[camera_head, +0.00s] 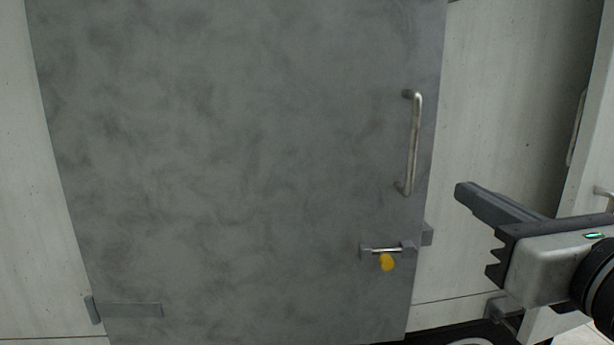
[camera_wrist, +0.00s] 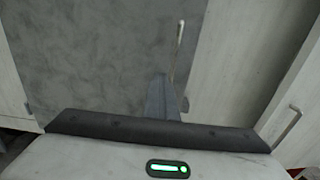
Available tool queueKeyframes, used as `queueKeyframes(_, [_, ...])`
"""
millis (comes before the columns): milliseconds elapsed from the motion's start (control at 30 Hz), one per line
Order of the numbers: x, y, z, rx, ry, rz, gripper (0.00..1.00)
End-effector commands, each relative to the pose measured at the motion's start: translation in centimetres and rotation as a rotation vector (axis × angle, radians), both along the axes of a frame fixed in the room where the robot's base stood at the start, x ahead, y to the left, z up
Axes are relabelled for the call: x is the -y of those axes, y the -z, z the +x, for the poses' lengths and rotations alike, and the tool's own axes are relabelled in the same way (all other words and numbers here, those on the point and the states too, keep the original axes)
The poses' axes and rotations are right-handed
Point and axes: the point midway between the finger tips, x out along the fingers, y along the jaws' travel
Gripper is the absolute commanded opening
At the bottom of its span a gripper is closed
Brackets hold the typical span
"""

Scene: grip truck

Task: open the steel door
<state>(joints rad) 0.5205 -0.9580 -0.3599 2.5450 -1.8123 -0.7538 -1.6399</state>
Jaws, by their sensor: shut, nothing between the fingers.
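The steel door (camera_head: 230,150) is a mottled grey panel that fills the middle of the head view and looks closed in its frame. It also shows at the upper left of the wrist view (camera_wrist: 95,60). An upright metal handle (camera_head: 414,142) is on the door's right side. My gripper (camera_head: 466,195) is to the right of the handle and latch, apart from both. Its fingers are shut together and empty. In the wrist view the fingers (camera_wrist: 158,95) point toward the handle (camera_wrist: 177,55).
A hinge (camera_head: 128,310) is at the door's lower left. Pale wall panels (camera_head: 500,90) flank the door. At the right edge, a pale panel (camera_head: 590,130) with its own metal handle stands near my arm. A dark round shape (camera_head: 465,335) is at the bottom.

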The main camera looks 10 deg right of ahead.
Motion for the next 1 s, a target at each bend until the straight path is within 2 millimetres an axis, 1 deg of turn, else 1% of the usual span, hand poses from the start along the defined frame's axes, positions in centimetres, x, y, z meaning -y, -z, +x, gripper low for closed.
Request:
queueKeyframes(100, [-0.1,0.0,-0.6,0.0,0.001,0.001,0.0])
queueKeyframes(467, [-0.1,0.0,-1.0,0.001,0.004,-0.002,0.0])
queueKeyframes(1000, [-1.1,0.0,-6.1,0.002,0.003,-0.009,0.0])
